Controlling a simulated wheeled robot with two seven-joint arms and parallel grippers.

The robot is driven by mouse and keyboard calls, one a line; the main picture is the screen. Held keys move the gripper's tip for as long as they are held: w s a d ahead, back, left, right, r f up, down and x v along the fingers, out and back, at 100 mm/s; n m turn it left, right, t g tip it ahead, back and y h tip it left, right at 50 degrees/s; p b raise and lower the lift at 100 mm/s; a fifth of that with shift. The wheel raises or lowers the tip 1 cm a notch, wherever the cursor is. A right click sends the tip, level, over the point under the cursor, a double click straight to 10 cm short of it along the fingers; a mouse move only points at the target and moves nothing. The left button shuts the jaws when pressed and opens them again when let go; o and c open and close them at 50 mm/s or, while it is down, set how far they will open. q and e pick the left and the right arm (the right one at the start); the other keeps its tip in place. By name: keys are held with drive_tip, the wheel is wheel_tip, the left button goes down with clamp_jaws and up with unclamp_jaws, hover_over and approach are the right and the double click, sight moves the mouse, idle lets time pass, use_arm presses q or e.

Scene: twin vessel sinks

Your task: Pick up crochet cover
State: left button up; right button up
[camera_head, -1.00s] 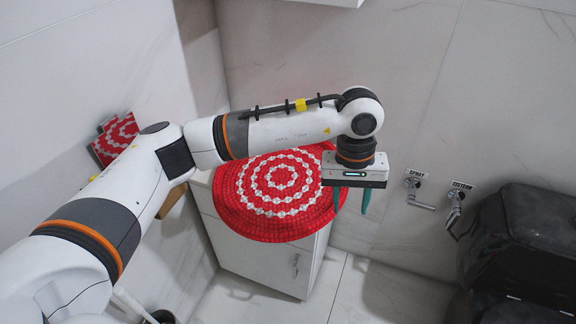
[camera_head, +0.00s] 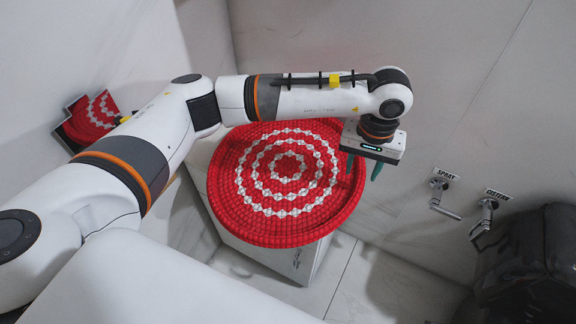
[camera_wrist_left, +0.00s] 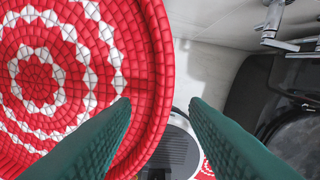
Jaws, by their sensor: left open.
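The crochet cover (camera_head: 287,205) is a large round red piece with white rings. It lies on top of a white cabinet and overhangs its edges. My left gripper (camera_head: 363,168) is open with green fingers at the cover's right rim. In the left wrist view the crochet cover (camera_wrist_left: 60,85) fills the left side. The left gripper's fingers (camera_wrist_left: 160,104) are spread there, one overlapping the cover and the other outside its rim. I cannot tell whether a finger touches it. My right gripper is not in view.
The white cabinet (camera_head: 262,262) stands close to the walls. Wall taps labelled spray (camera_head: 440,190) and cistern (camera_head: 486,215) are on the right, above a black fixture (camera_head: 530,265). A red-and-white patterned piece (camera_head: 88,120) is at the left wall. Tiled floor (camera_head: 375,285) shows in front.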

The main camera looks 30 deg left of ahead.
sight(357, 185)
use_arm(q)
wheel_tip(357, 185, down, 5)
drive_tip(key=shift+w+f, duration=0.1)
drive_tip(key=shift+f, duration=0.25)
clamp_jaws()
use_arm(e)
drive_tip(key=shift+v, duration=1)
